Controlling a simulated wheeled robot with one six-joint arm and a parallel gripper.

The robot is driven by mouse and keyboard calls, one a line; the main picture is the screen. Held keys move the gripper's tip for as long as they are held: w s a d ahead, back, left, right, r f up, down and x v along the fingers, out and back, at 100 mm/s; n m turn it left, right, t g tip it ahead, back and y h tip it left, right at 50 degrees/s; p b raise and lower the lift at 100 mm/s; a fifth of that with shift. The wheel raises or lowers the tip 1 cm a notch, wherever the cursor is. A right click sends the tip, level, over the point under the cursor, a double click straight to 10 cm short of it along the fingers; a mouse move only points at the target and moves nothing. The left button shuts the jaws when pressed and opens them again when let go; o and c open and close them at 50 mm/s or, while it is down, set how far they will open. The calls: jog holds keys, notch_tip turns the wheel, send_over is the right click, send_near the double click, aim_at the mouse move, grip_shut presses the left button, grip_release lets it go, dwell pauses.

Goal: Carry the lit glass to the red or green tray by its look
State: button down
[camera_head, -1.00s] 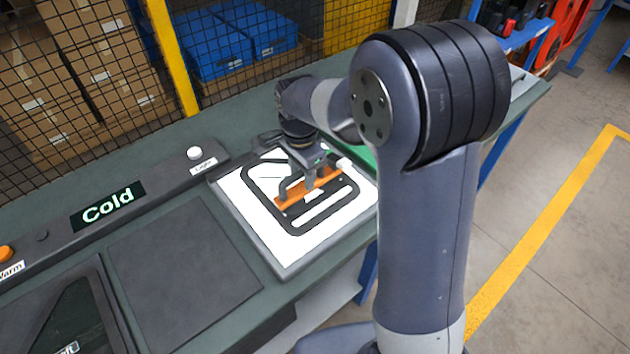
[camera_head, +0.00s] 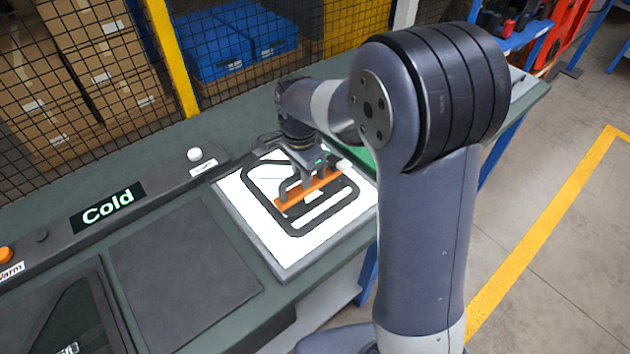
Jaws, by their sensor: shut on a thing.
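The glass (camera_head: 325,216), a pane with a dark rounded border, lies over a bright white lit panel (camera_head: 285,255). An orange bar (camera_head: 326,182) crosses its middle; how it joins the glass is not clear. My gripper (camera_head: 305,193) points down at the pane and is shut on the orange bar. I cannot tell whether the pane touches the panel. A strip of green surface (camera_head: 366,157), possibly the green tray, shows behind my arm, which hides most of it. No red tray is recognisable.
A dark console (camera_head: 60,235) with a "Cold" display (camera_head: 108,207), an orange button (camera_head: 5,254) and a white button (camera_head: 194,154) runs along the bench. A dark flat pad (camera_head: 183,275) is clear. A mesh fence (camera_head: 90,90) stands behind the bench.

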jog(key=shift+r, duration=0.15)
jog(key=shift+r+p, duration=3.1)
jog(key=shift+r, duration=0.6)
jog(key=shift+w+d, duration=0.1)
jog(key=w+d+p, duration=0.2)
jog(key=w+d, duration=0.6)
jog(key=d, duration=0.3)
jog(key=shift+d+p, duration=0.2)
jog(key=shift+p, duration=0.1)
jog(key=w+d+p, duration=0.4)
jog(key=w+d, duration=0.3)
jog(key=d, duration=0.4)
jog(key=shift+w+d, duration=0.25)
jog(key=shift+w, duration=0.15)
jog(key=shift+d, duration=0.1)
